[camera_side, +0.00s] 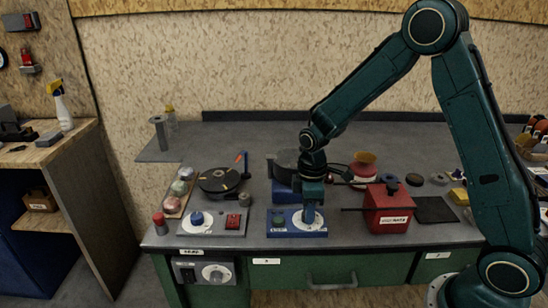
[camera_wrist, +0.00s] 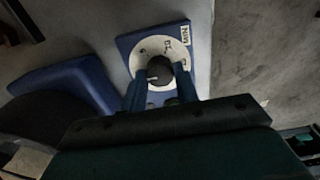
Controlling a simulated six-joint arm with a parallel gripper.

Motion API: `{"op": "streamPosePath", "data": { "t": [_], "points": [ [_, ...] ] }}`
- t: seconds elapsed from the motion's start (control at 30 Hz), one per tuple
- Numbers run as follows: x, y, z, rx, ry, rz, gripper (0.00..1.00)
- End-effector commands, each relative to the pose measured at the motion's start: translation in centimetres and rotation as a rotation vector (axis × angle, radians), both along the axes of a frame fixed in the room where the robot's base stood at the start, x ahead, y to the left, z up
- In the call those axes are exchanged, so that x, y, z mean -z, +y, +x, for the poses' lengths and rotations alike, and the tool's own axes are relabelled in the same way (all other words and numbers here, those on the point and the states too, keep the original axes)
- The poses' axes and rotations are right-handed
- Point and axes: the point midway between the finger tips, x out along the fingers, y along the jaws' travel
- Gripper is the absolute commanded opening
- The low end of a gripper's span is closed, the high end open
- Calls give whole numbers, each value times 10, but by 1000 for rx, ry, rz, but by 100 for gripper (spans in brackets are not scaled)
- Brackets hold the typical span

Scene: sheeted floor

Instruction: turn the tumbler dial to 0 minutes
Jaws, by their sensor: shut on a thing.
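The tumbler dial is a round white face with a dark knob (camera_wrist: 160,71) on a blue plate (camera_side: 281,229). The plate lies near the bench's front edge in the side view; it also shows in the wrist view (camera_wrist: 124,42). My gripper (camera_side: 309,218) points down over the plate's right half, and its fingers hide much of the dial there. In the wrist view my gripper (camera_wrist: 152,88) has one finger on each side of the knob, shut on it. A pale pointer line shows on the knob, toward its lower left. The small face marks are too blurred to read.
A blue stand with a dark round pan (camera_side: 286,160) is just behind the plate. A red box (camera_side: 388,212) stands close on the right, with a thin rod reaching toward my gripper. A grey panel with a blue knob (camera_side: 197,218) and red switch lies left.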

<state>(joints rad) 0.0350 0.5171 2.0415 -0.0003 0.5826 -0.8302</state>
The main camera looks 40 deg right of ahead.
Motion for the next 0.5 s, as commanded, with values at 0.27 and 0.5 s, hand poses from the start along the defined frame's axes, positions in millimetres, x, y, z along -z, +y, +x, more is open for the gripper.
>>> {"op": "streamPosePath", "data": {
  "t": [0.27,0.5],
  "points": [
    [1,0,-1,-8,3,0,7],
    [0,0,-1,-6,2,-1,52]
  ]
}}
